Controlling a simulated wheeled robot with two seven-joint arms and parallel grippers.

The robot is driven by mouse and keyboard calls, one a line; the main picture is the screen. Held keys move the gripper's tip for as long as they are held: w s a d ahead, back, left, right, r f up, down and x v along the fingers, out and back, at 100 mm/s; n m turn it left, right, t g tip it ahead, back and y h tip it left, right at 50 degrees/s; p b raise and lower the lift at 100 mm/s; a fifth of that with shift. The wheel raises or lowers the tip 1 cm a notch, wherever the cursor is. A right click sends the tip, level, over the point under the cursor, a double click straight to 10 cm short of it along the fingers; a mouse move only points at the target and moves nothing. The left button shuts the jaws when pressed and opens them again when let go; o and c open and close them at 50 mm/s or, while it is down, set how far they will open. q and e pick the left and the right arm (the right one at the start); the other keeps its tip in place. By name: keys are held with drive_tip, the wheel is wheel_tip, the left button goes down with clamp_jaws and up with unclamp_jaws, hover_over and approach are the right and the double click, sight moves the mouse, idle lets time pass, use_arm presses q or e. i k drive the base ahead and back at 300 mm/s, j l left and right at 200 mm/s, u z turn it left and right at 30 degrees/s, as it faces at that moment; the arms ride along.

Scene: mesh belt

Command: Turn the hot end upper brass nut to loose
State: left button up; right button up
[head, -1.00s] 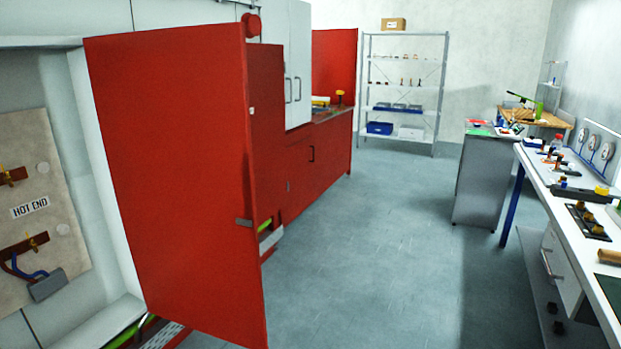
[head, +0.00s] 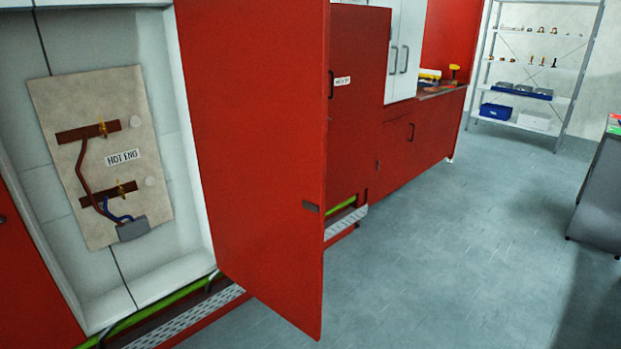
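The hot end panel (head: 140,105) is a beige board inside an open white-lined cabinet at the left of the head view. A label (head: 122,157) on it reads HOT END. The upper brass nut (head: 103,128) sits on a dark brown bar (head: 75,134) above the label. A lower brass nut (head: 121,188) sits on a second bar below the label. A brown cable and a blue cable run to a grey block (head: 132,229) at the bottom. Neither of my grippers is in view.
An open red door (head: 255,130) stands out from the cabinet's right side. A green rail and perforated step (head: 190,318) run along the cabinet's foot. Red cabinets (head: 400,150) and a shelf rack (head: 540,80) stand beyond.

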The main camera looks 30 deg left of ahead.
sight(103, 129)
drive_tip(key=i+l+z, duration=0.1)
drive_tip(key=i, duration=0.45)
drive_tip(key=i+l+z, duration=0.15)
drive_tip(key=i, duration=0.45)
drive_tip(key=i+u, duration=0.2)
drive_tip(key=u, duration=0.25)
drive_tip(key=i+l+u, duration=0.15)
drive_tip(key=u, duration=0.3)
drive_tip(key=i+l+u, duration=0.2)
drive_tip(key=u, duration=0.25)
drive_tip(key=i+l+u, duration=0.1)
drive_tip(key=l+u, duration=0.15)
drive_tip(key=u, duration=0.2)
drive_tip(key=i+l+u, duration=0.1)
drive_tip(key=l+u, duration=0.15)
drive_tip(key=u, duration=0.2)
drive_tip(key=l+u, duration=0.3)
drive_tip(key=u, duration=0.2)
drive_tip(key=l+u, duration=0.45)
drive_tip(key=i+j, duration=0.05)
drive_tip(key=j, duration=0.05)
